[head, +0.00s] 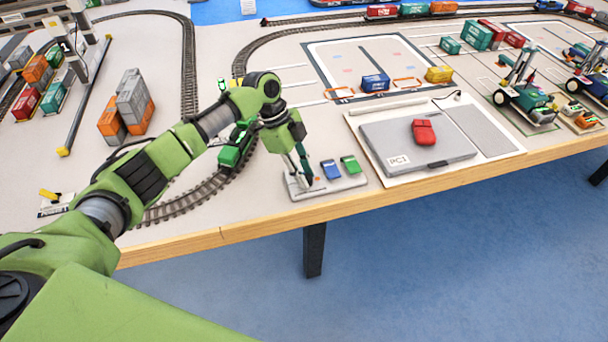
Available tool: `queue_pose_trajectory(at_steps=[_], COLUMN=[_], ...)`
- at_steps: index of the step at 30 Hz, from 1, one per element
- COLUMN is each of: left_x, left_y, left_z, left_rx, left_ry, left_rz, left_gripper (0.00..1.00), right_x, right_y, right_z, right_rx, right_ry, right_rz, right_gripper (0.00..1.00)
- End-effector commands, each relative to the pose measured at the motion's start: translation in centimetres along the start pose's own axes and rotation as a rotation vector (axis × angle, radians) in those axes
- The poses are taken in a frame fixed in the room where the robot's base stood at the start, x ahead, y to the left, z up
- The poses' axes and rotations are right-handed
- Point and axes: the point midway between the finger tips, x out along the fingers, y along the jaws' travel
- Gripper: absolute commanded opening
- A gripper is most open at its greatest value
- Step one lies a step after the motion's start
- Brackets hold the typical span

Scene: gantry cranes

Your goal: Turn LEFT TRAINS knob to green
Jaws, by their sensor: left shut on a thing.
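My left gripper (305,178) reaches down onto the left part of a small grey control panel (294,191) at the table's front edge. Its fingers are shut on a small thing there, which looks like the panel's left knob. The fingers hide most of the knob, so its pointer, its colour marks and its label cannot be read. A blue block (331,169) and a green block (349,164) sit on the right part of the same panel. My right gripper is not in view.
A green locomotive (232,153) stands on the curved track just behind my left gripper. A closed grey laptop (380,150) with a red thing (423,132) on it lies right of the panel. Containers (134,99) stand at the left.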

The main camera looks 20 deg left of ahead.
Motion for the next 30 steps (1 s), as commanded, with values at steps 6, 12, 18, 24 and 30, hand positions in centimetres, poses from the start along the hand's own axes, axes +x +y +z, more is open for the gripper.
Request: queue_pose_trajectory(at_steps=[6, 12, 18, 24, 30], left_x=[0.00, -0.02, -0.02, -0.02, -0.27], left_y=[-0.05, -0.04, -0.05, -0.04, -0.07], left_z=[-0.01, -0.01, -0.01, 0.00, 0.02], left_rx=[0.027, 0.029, 0.029, 0.028, 0.028], left_ry=[0.000, 0.000, 0.000, 0.000, 0.000], left_rz=[0.011, 0.012, 0.011, 0.011, 0.011], left_gripper=[0.01, 0.01, 0.35, 0.39, 0.39], right_x=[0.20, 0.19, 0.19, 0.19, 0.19], right_y=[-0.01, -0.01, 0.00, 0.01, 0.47], right_z=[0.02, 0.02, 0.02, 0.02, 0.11], right_rx=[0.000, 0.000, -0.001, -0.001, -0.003], right_ry=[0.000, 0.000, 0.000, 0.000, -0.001], right_rz=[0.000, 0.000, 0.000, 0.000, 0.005], right_gripper=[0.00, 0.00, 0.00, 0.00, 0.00])
